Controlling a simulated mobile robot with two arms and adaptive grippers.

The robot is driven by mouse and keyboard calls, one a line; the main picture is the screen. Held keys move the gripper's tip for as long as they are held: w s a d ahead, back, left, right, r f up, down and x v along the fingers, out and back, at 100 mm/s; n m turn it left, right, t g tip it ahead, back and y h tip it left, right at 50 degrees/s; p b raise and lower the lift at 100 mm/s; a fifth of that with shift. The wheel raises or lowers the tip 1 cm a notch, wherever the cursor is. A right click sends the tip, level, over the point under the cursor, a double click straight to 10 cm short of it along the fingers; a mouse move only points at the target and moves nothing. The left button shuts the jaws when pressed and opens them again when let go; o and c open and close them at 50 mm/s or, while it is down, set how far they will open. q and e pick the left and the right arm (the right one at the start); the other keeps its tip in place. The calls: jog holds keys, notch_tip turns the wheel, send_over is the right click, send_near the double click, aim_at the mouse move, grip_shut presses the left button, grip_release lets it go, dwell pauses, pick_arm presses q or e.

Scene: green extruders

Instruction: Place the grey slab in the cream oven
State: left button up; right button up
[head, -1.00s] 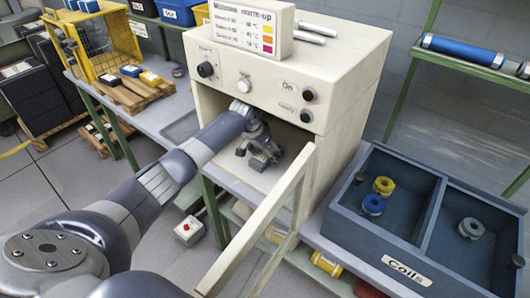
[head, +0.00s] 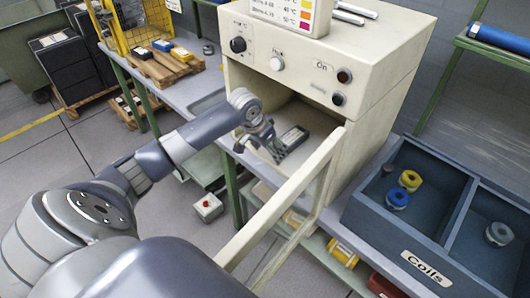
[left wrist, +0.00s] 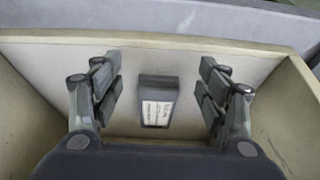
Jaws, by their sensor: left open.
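The cream oven (head: 385,75) stands on the bench with its door (head: 290,195) swung open toward me. The grey slab (head: 293,137) lies on the light floor inside the oven. In the left wrist view the slab (left wrist: 158,88) is a dark grey block with a white label, lying between cream walls. My left gripper (head: 268,148) is at the oven's opening, just left of the slab. Its fingers (left wrist: 160,88) are spread wide to either side of the slab in the wrist view, with clear gaps, and hold nothing. My right gripper is not in view.
A blue-grey coils tray (head: 413,258) with several coils stands right of the oven. The open door juts out close to my left arm. A red-button box (head: 208,207) sits below the bench. Wooden pallets with small blocks (head: 165,68) lie at the back left.

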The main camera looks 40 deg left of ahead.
pick_arm(q)
jog(key=shift+s+a, duration=0.15)
jog(key=shift+s, duration=0.85)
